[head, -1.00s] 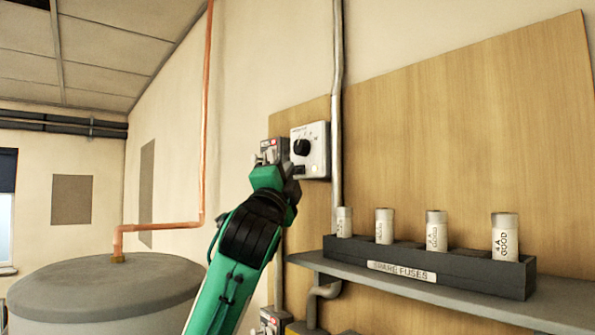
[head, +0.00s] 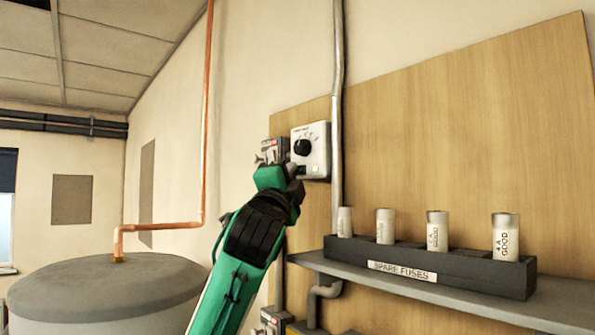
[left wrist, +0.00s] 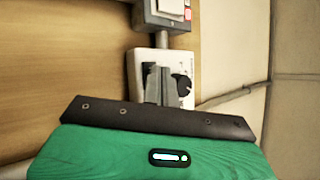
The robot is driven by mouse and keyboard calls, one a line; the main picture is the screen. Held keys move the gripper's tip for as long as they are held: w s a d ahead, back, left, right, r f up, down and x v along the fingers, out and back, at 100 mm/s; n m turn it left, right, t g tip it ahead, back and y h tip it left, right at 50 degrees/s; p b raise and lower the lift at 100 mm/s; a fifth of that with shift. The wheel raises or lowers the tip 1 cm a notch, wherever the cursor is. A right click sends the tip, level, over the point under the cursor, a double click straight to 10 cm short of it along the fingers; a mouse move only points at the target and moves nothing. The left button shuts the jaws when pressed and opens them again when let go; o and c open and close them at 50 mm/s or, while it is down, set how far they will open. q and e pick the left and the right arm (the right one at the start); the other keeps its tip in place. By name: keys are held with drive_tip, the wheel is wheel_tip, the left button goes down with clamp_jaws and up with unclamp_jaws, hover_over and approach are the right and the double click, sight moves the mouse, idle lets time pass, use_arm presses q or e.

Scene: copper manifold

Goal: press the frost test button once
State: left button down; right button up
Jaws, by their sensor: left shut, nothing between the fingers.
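A white control box (head: 318,145) with a black dial (head: 302,147) is fixed on the wooden board. A small pale round spot shows on its lower right face; I cannot tell whether it is the frost test button. My left gripper (head: 293,169) is shut and empty at the box's lower left edge, hiding part of it. In the left wrist view the closed fingers (left wrist: 159,84) lie in front of the box (left wrist: 134,68), beside the dial (left wrist: 182,84). I cannot tell whether the fingertips touch the box. My right gripper is out of view.
A grey switch box (head: 269,150) sits close left of the control box. A grey pipe (head: 338,100) runs vertically beside it. A shelf (head: 560,298) with a spare fuse rack (head: 480,273) juts out at lower right. A grey tank (head: 100,290) stands at left.

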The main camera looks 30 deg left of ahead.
use_arm(q)
drive_tip(key=shift+s+a, duration=0.3)
drive_tip(key=shift+s, duration=0.4)
drive_tip(key=s, duration=0.1)
drive_tip(key=s+a, duration=0.1)
drive_tip(key=s, duration=0.1)
drive_tip(key=s+a+b, duration=0.1)
drive_tip(key=shift+s, duration=0.35)
